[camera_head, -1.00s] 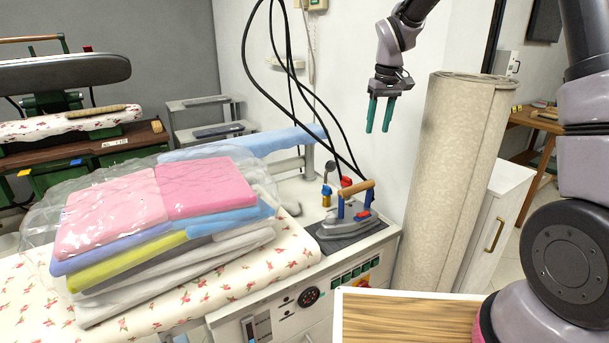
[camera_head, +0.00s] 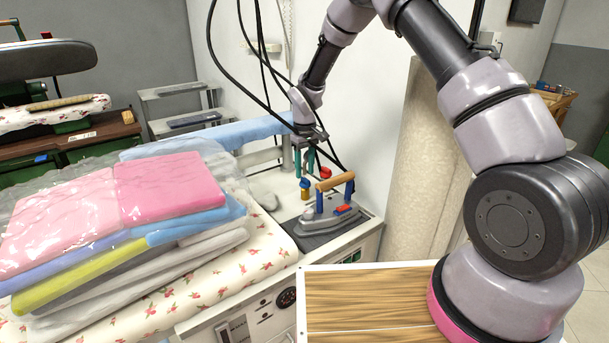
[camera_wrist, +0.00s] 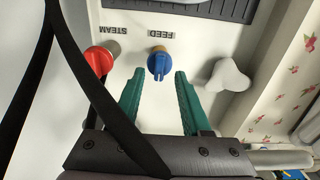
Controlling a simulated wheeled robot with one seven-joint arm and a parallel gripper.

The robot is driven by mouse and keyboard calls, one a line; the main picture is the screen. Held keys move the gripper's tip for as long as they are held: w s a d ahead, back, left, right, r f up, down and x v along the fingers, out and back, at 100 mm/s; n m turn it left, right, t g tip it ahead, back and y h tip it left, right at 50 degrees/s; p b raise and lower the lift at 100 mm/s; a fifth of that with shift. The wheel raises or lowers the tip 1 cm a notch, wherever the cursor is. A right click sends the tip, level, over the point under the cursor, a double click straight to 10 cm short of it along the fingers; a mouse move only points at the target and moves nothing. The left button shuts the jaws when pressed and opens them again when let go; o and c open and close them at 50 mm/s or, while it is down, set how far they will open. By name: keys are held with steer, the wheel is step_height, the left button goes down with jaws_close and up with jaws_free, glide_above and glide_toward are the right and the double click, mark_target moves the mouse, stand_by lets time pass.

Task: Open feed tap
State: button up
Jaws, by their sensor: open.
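The feed tap (camera_wrist: 160,66) has a blue handle on a brass fitting, beside the FEED label in the wrist view. The blue tap also shows in the head view (camera_head: 304,184), behind the iron. My gripper (camera_wrist: 157,88) is open and empty, its two green fingers pointing toward the tap. The blue handle appears between and just beyond the fingertips; I cannot tell if they touch it. In the head view my gripper (camera_head: 304,164) hangs pointing down above the tap. The red steam tap (camera_wrist: 99,61) is left of it in the wrist view.
A pale lobed knob (camera_wrist: 228,76) sits right of the feed tap. A black cable (camera_wrist: 92,85) crosses the wrist view over the left finger. The iron (camera_head: 325,217) with a wooden handle stands in front of the taps. Folded laundry (camera_head: 125,220) lies left.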

mark_target(305, 181)
steer(key=shift+f, duration=1.2)
jaws_close()
